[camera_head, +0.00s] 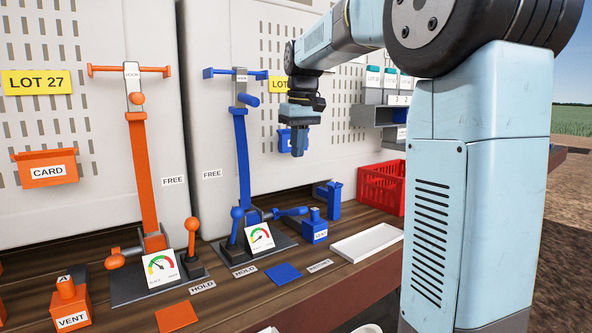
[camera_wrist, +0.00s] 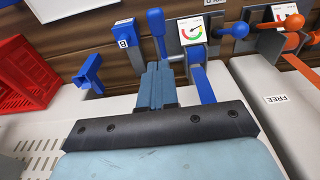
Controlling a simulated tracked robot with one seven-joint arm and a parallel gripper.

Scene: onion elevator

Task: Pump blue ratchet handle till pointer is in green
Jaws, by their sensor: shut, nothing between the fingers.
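The blue ratchet handle (camera_head: 291,211) sticks out to the right from the foot of the blue post (camera_head: 242,160); its long grip also shows in the wrist view (camera_wrist: 155,22). The blue gauge (camera_head: 260,237) stands in front of the post and also shows in the wrist view (camera_wrist: 193,30). Its pointer is too small to read surely. A blue ball-topped lever (camera_head: 236,225) stands left of the gauge. My gripper (camera_head: 298,152) is shut and empty, above the handle and apart from it. In the wrist view its fingers (camera_wrist: 158,85) point toward the handle.
A blue VENT block (camera_head: 315,230) and blue bracket (camera_head: 331,198) stand right of the handle. A white tray (camera_head: 366,243) and red crate (camera_head: 381,187) lie farther right. An orange post (camera_head: 143,170) with its own gauge stands left. White panels rise behind the bench.

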